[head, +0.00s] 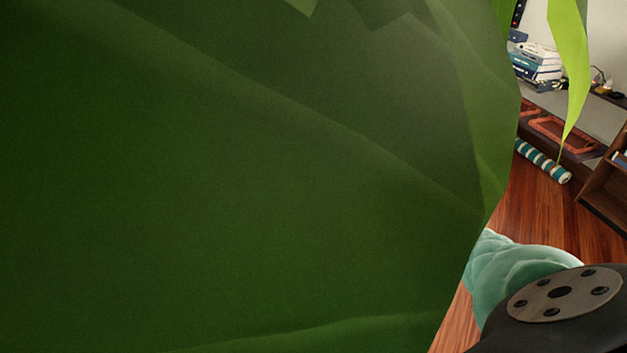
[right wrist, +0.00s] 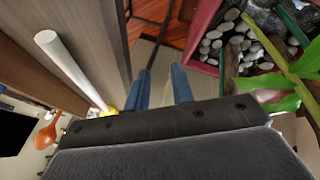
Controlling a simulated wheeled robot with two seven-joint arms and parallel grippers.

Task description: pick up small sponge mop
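In the right wrist view, a white rod (right wrist: 72,65) with a yellow piece (right wrist: 109,111) at its lower end stands left of my right gripper. It may be the small sponge mop, but I cannot be sure. The yellow end is partly hidden behind the dark gripper body. My right gripper (right wrist: 161,84) has its two blue fingers apart. A thin dark bar (right wrist: 155,50) shows beyond the gap between them; I cannot tell whether it is close. The mop is not recognisable in the head view. My left gripper is not in view.
A large green leaf (head: 230,180) blocks most of the head view. A teal cushion-like thing (head: 505,270) and a striped roll (head: 543,162) lie on the wooden floor. A pebble-filled planter (right wrist: 206,22) is right of the gripper. An orange object (right wrist: 46,135) is at left.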

